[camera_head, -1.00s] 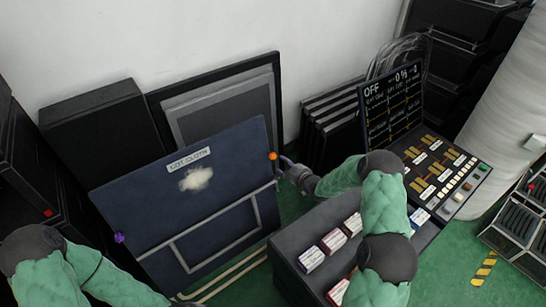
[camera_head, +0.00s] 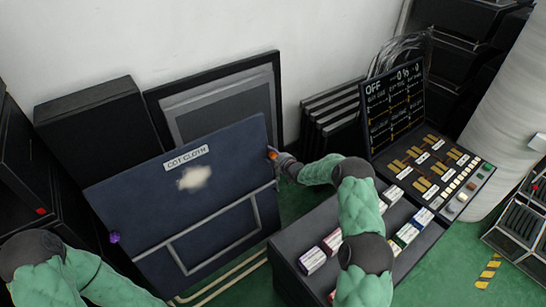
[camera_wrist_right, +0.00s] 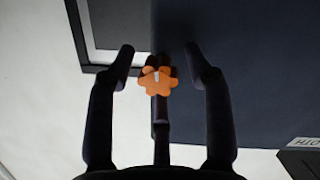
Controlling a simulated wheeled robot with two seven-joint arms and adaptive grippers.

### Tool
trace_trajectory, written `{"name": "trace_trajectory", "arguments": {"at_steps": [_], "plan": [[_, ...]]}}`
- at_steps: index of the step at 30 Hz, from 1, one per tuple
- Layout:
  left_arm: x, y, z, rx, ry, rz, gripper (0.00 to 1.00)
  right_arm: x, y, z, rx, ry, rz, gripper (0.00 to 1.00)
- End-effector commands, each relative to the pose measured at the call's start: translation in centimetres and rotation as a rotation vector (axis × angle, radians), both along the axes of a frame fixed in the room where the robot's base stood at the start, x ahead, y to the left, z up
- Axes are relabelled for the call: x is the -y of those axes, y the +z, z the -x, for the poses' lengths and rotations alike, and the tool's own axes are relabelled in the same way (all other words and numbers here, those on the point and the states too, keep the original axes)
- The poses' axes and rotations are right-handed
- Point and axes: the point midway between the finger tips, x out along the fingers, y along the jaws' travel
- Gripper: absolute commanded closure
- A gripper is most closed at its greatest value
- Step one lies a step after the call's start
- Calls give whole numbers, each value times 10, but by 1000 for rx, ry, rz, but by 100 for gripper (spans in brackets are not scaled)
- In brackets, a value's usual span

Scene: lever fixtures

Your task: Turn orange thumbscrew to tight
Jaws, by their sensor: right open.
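The orange thumbscrew (camera_head: 272,153) sits at the right edge of the dark blue panel (camera_head: 130,205) labelled as cloth. In the right wrist view the thumbscrew (camera_wrist_right: 158,80) is a lobed knob with a pale mark near its top. My right gripper (camera_head: 280,158) is at the panel's right edge, close beside the thumbscrew. In the wrist view its fingers (camera_wrist_right: 158,60) are spread open with the thumbscrew between them; I cannot tell whether any finger touches it. My left arm enters at the lower left, but its gripper is out of view.
A purple knob (camera_head: 115,238) is on the panel's left edge. A console with a black display (camera_head: 392,110) stands at the right. A dark tray (camera_head: 290,255) with small boxes lies below my right arm. Framed panels (camera_head: 215,85) lean on the wall behind.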

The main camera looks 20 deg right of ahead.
Motion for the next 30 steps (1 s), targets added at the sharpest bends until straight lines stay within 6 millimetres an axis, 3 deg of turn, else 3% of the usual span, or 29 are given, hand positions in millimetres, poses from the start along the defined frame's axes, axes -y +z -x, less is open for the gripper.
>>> {"name": "trace_trajectory", "arguments": {"at_steps": [4,9,10,30], "plan": [[0,0,0,0,0,0,60,0,0,0,0,0,0,48],[0,0,0,0,0,0,60,0,0,0,1,1,0,96],[0,0,0,0,0,0,60,0,0,0,1,1,0,100],[0,-4,0,0,0,0,60,-2,2,-1,-21,-14,-88,100]]}}
